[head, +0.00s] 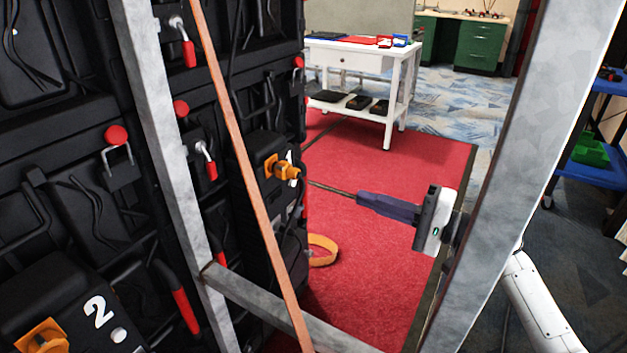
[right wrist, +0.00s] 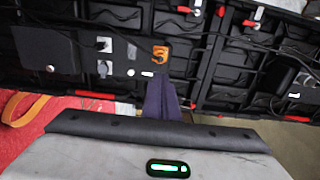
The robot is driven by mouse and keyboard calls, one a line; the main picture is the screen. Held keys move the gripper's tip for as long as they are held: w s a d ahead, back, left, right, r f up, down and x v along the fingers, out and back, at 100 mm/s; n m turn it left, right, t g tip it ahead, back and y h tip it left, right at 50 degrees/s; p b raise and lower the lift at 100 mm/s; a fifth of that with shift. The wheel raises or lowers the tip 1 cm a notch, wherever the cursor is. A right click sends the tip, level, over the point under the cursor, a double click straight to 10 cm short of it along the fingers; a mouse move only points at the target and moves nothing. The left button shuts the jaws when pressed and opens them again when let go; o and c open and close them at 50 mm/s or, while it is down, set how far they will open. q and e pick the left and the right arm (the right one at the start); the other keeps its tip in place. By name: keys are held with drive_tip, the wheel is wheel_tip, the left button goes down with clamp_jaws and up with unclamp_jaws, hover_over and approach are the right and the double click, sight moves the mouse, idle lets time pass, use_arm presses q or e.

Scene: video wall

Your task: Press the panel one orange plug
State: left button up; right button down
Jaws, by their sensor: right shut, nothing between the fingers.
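The panel one orange plug (head: 283,170) sticks out from a black box on the dark panel wall, left of centre in the head view. A white numeral shows partly beside it. An orange plug also shows just beyond the fingertips in the right wrist view (right wrist: 161,53). My right gripper (head: 360,198) has its dark purple fingers shut and empty. It points left towards the plug, with a clear gap between them in the head view. A thin brownish line shows between the fingertips and the box; I cannot tell what it is. My left gripper is not in view.
A second black box marked 2 (head: 98,312) with an orange plug (head: 42,336) is at lower left. Metal frame posts (head: 520,150) and a copper-coloured bar (head: 240,150) cross the view. A white table (head: 355,62) stands behind on the red carpet (head: 365,270).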

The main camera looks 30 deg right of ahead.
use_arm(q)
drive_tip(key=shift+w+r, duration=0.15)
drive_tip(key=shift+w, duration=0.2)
use_arm(e)
drive_tip(key=x, duration=1.3)
drive_tip(key=shift+w+a, duration=0.15)
drive_tip(key=shift+b+x, duration=0.3)
drive_tip(key=shift+x, duration=0.65)
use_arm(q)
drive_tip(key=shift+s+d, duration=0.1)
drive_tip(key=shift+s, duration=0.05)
use_arm(e)
drive_tip(key=shift+r, duration=0.15)
drive_tip(key=shift+s+d, duration=0.2)
drive_tip(key=shift+s, duration=0.25)
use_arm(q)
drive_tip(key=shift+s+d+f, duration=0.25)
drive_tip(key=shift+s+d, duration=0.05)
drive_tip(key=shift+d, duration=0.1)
use_arm(e)
approach(300, 177)
drive_tip(key=shift+v, duration=3)
drive_tip(key=shift+w+d+r, duration=0.1)
